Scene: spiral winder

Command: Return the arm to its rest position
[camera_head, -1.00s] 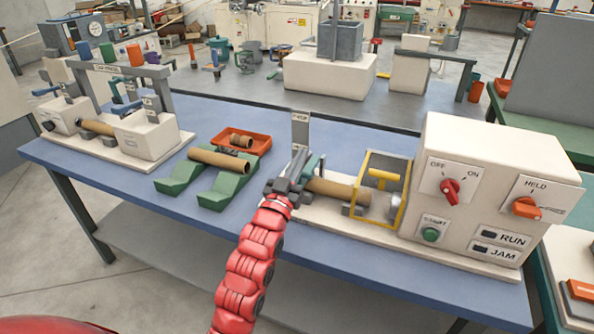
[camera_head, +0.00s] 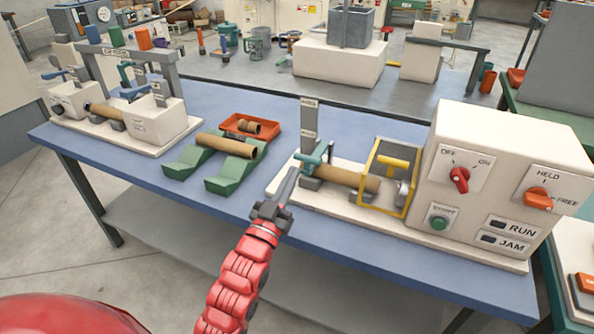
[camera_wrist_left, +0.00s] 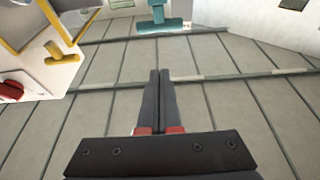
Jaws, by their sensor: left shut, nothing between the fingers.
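My left gripper (camera_head: 287,187) is shut and empty, at the end of the red arm in the head view. It is above the front left of the winder's white base, apart from the teal clamp handle (camera_head: 314,157). In the left wrist view its two dark fingers (camera_wrist_left: 160,80) are pressed together, with the teal handle (camera_wrist_left: 160,20) beyond them. The winder (camera_head: 505,170) holds a brown tube (camera_head: 340,176) lying across its base beside a yellow guard frame (camera_head: 372,208). My right gripper is not in view.
A green cradle (camera_head: 230,178) carries a brown tube (camera_head: 227,145), with a red tray (camera_head: 268,137) behind it. A cap press (camera_head: 160,122) stands at the left of the blue table (camera_head: 200,203). The table's front edge is near my arm.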

